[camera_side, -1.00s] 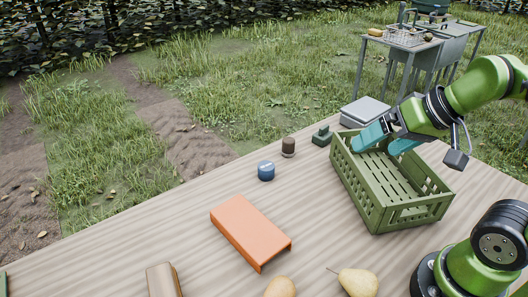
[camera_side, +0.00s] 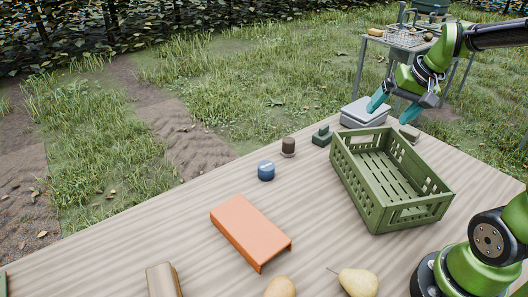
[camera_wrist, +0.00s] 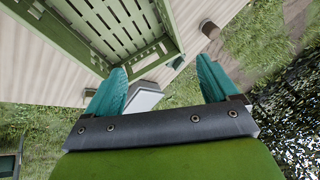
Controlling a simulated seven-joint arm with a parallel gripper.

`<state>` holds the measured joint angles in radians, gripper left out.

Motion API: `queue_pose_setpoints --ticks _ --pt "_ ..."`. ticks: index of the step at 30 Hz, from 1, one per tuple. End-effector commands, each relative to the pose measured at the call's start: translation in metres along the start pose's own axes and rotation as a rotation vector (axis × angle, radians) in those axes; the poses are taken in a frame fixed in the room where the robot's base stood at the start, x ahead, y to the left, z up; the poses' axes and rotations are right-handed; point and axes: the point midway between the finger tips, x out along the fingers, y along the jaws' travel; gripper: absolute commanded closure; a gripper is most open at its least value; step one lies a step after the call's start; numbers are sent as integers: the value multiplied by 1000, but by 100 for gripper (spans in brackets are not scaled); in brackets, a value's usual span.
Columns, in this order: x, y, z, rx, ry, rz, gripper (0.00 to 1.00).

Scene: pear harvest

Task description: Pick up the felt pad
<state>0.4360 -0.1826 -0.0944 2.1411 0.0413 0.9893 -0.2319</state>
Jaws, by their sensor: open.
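I cannot tell for certain which item is the felt pad. A small grey-brown block (camera_side: 409,133) lies by the far rim of the green crate, partly hidden behind it, and may be the pad. My gripper (camera_side: 391,108) is open and empty above the table's far edge, between the grey flat-topped box (camera_side: 364,113) and the small block. In the wrist view, my gripper's teal fingers (camera_wrist: 160,72) are spread apart, with the pale grey box (camera_wrist: 144,97) partly showing between them.
The open green crate (camera_side: 346,180) is empty, right of centre. A green block (camera_side: 322,136), a brown-topped cylinder (camera_side: 288,147) and a blue round item (camera_side: 266,170) stand left of it. An orange cover (camera_side: 245,228) and pears (camera_side: 358,282) lie nearer.

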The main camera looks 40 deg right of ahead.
Motion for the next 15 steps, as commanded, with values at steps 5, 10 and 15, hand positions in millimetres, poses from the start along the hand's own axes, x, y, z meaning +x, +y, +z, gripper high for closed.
queue_pose_setpoints --ticks 5,10,15 --pt "23 88 -82 4 -41 52 13" --pt "43 190 -136 -114 -70 70 13" --pt "55 272 -169 -389 -77 55 13"
